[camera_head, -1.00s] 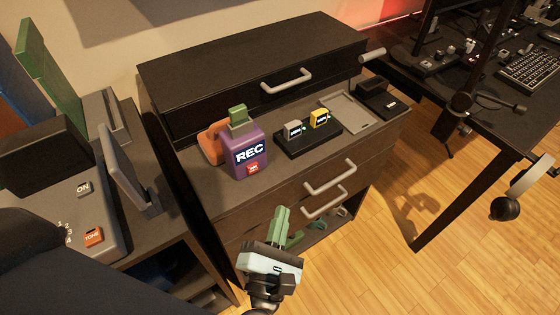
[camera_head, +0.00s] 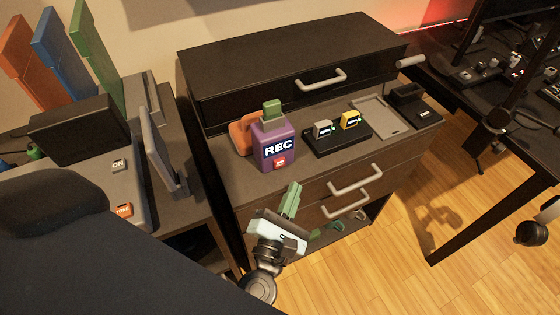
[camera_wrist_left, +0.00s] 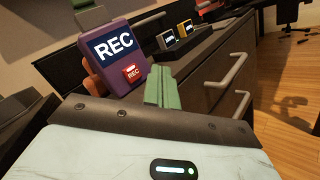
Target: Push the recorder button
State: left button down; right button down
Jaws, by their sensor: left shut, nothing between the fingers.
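The recorder (camera_head: 267,140) is a purple box with a white REC label and a green part on top. It stands at the left front of the dark cabinet top. Its red button (camera_head: 280,163) is low on the front face. The button also shows in the left wrist view (camera_wrist_left: 132,72), left of the green fingers. My left gripper (camera_head: 292,190) is shut and empty, in front of the cabinet, just below and right of the recorder, apart from it. In the left wrist view the fingers (camera_wrist_left: 160,85) point forward. My right gripper is not in view.
A black stand (camera_head: 332,143) with a grey and a yellow device sits right of the recorder. An orange object (camera_head: 241,135) is behind its left side. Drawer handles (camera_head: 357,180) stick out of the cabinet front. A desk unit with an ON button (camera_head: 119,165) stands left.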

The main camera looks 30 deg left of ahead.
aim_at(284, 183)
pick_arm(q)
jog(key=shift+w+a, duration=0.6)
jog(key=shift+a, duration=0.2)
jog(key=shift+w+a, duration=0.6)
jog(key=shift+a, duration=0.15)
dwell(1.0)
jog(key=shift+w+a, duration=0.25)
jog(key=shift+a, duration=0.05)
dwell(0.5)
jog(key=shift+w+a+r+p, duration=0.3)
jog(key=shift+a+r, duration=0.05)
jog(key=shift+a, duration=0.25)
dwell(1.0)
jog(key=shift+s+d, duration=0.15)
jog(key=shift+d, duration=0.2)
jog(key=shift+s+d+f, duration=0.25)
jog(key=shift+s+d, duration=0.3)
jog(key=shift+d, duration=0.05)
jog(key=shift+s+d+b, duration=0.2)
jog(key=shift+s+d, duration=0.35)
jog(key=shift+d, duration=0.2)
jog(key=shift+s+d+b, duration=0.15)
jog(key=shift+s+d, duration=0.4)
jog(key=shift+d, duration=0.15)
dwell(0.6)
